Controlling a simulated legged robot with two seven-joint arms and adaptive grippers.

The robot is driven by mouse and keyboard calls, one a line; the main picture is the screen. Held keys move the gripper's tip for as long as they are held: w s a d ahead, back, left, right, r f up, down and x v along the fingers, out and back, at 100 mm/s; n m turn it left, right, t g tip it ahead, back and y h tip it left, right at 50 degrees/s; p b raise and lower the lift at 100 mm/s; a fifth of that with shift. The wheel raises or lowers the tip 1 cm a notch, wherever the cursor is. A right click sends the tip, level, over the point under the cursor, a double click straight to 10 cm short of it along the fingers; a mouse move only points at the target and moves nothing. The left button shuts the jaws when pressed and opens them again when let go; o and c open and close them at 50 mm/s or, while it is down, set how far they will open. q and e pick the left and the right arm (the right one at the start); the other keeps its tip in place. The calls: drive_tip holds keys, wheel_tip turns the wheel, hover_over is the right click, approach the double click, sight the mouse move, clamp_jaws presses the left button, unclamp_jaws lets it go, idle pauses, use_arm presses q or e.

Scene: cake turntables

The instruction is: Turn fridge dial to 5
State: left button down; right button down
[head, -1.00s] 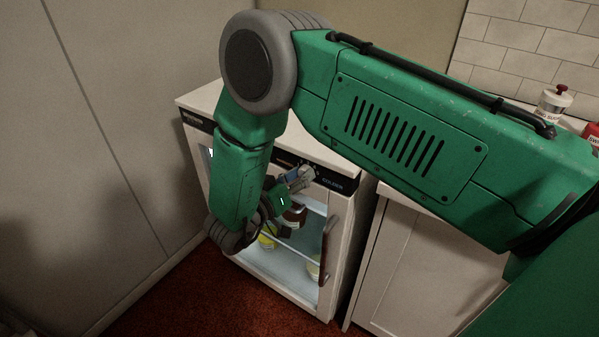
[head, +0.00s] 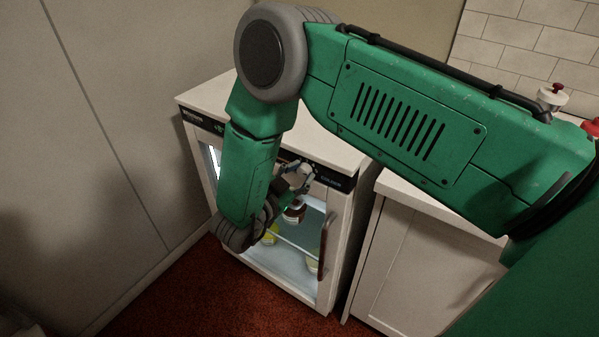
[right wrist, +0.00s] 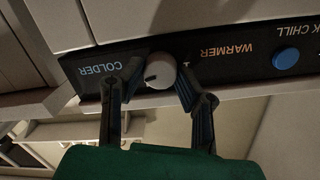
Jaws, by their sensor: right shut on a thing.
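The fridge (head: 340,205) is a small white unit with a glass door and a black control strip along its top. The fridge dial (right wrist: 160,69) is a pale round knob between the words COLDER and WARMER, which appear upside down in the right wrist view. My right gripper (right wrist: 157,78) is shut on the dial, one finger on each side of it. In the head view my right gripper (head: 302,172) is at the strip and largely covers the dial. The dial's numbers cannot be read. My left gripper is not in view.
A blue button (right wrist: 286,58) sits on the strip beside WARMER, under the word CHILL. A dark red door handle (head: 327,245) stands out from the fridge front. Jars show behind the glass. A white cabinet (head: 420,265) stands to the right, and a wall is at left.

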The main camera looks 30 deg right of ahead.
drive_tip(key=shift+a+f, duration=0.1)
drive_tip(key=shift+f, duration=0.1)
idle(0.4)
drive_tip(key=c, duration=1.2)
unclamp_jaws()
drive_tip(key=shift+w, duration=0.1)
drive_tip(key=shift+r, duration=0.1)
drive_tip(key=v, duration=1.2)
drive_tip(key=shift+f, duration=0.2)
